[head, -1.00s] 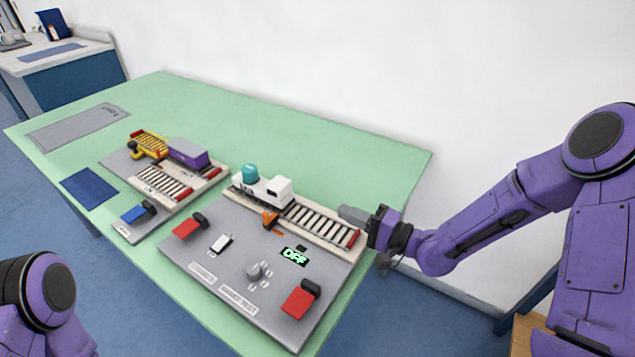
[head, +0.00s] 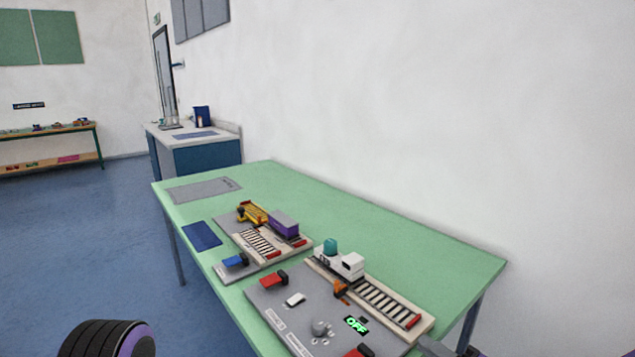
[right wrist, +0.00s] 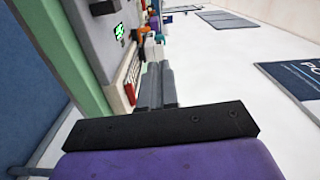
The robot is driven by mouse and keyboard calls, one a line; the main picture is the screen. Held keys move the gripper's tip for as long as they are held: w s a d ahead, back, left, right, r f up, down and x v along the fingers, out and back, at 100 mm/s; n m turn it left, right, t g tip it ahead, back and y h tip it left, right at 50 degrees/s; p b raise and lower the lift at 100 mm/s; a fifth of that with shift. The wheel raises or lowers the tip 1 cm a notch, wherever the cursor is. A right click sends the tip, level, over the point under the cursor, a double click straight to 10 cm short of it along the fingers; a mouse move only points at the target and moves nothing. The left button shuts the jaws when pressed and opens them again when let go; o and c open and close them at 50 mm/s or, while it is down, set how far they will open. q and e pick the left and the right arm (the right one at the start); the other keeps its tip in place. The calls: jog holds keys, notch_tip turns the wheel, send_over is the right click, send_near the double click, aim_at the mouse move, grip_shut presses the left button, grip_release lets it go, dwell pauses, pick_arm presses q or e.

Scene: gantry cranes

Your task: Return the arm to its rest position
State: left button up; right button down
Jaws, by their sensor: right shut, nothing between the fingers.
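My right gripper (head: 436,347) shows only as grey fingers at the bottom edge of the head view, just off the near right end of the larger grey crane board (head: 272,307). In the right wrist view, the right gripper (right wrist: 157,84) has its two grey fingers together with nothing between them. The board's display (head: 356,325) reads OFF in green. A white vehicle with a teal round load (head: 330,246) stands at the far end of its roller track (head: 380,299). My left gripper is outside the view; only a dark round part of my left arm shows bottom left.
The green table (head: 420,246) has bare room behind the boards. A smaller board holds a yellow crane (head: 252,213) and a purple container (head: 284,225). A blue mat (head: 202,234) and a grey mat (head: 202,190) lie further left. A white wall runs behind.

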jog(key=d+f+h, duration=0.5)
jog(key=h, duration=0.2)
jog(key=s+d+f+g+h, duration=0.1)
jog(key=s+f+g+h, duration=0.1)
jog(key=s+f, duration=0.3)
jog(key=s+d+f+g+h, duration=0.1)
jog(key=s+f+g+h, duration=0.15)
jog(key=f, duration=0.55)
jog(key=s+f+n+g+h, duration=0.1)
jog(key=s+f+g, duration=0.2)
jog(key=s, duration=0.7)
jog(key=s+f+n+g+h, duration=0.1)
jog(key=s+f+g+h, duration=0.1)
jog(key=s+f, duration=0.4)
jog(key=s+g, duration=0.1)
jog(key=s, duration=0.4)
jog(key=shift+s+d+f, duration=0.25)
jog(key=shift+d+f, duration=0.05)
jog(key=shift+f, duration=0.1)
